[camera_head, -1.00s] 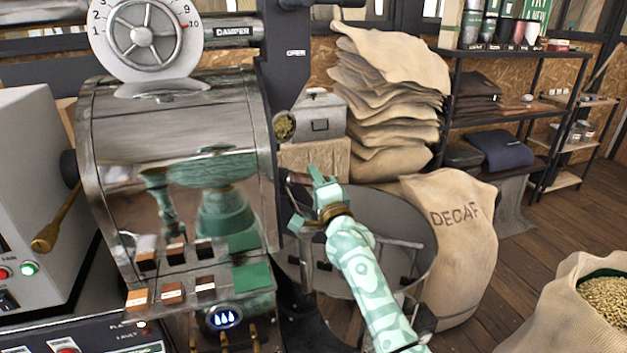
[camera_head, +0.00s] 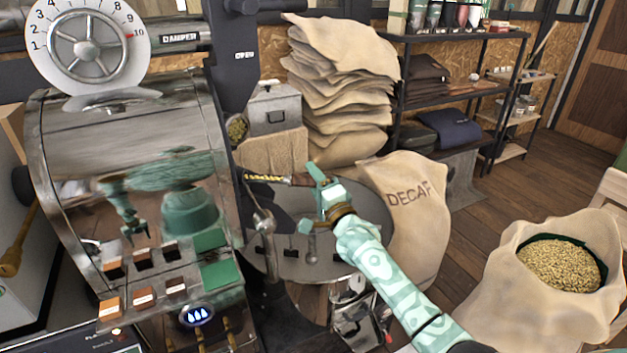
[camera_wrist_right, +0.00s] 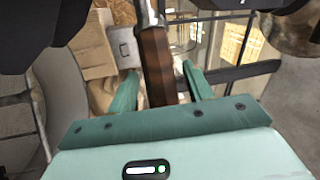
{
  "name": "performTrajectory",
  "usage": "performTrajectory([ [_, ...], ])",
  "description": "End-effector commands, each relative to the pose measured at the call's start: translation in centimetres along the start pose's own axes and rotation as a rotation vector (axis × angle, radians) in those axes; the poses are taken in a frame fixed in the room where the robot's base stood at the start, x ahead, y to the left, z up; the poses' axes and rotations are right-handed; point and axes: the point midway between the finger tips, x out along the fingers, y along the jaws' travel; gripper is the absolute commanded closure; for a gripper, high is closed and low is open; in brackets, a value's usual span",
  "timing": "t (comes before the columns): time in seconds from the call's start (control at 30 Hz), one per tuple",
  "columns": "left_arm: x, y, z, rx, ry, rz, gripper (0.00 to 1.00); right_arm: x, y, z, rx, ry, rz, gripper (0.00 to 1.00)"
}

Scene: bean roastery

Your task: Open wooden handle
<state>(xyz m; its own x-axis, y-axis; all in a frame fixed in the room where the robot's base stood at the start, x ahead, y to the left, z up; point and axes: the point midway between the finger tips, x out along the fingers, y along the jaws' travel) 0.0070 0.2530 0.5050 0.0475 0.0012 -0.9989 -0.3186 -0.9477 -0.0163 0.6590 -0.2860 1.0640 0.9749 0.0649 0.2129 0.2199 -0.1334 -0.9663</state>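The brown wooden handle (camera_head: 299,180) sticks out from the front of the roaster (camera_head: 130,150), above the round cooling tray (camera_head: 290,262). A black and yellow striped piece lies in line with it on its left. My right gripper (camera_head: 316,192) is at the handle's right end. In the right wrist view the handle (camera_wrist_right: 157,62) runs on a metal rod and lies between the two green fingers (camera_wrist_right: 160,85). Gaps show beside it, so the gripper looks open around the handle. The handle's near end is hidden by the gripper body. My left gripper is not in view.
A burlap sack marked DECAF (camera_head: 415,215) stands right behind my right arm. An open sack of beans (camera_head: 510,295) is at lower right. Folded sacks (camera_head: 340,90) are stacked behind the tray, beside a metal box (camera_head: 274,108).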

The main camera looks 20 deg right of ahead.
Motion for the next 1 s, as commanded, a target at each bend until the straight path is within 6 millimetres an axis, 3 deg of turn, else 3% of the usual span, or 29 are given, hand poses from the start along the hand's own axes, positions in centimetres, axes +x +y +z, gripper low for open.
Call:
performTrajectory([
  [0.2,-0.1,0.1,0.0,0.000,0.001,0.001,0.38,-0.1,-0.1,0.0,0.000,0.000,-0.001,0.49],
  [0.33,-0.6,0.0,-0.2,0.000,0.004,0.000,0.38,-1.4,-0.1,0.0,0.000,0.000,0.000,0.49],
  [0.8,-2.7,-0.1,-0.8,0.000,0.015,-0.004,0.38,-13.3,-0.1,0.0,0.000,0.000,0.002,0.49],
  [1.0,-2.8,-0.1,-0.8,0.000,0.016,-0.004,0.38,-15.8,0.0,0.0,-0.001,0.000,0.001,0.49],
])
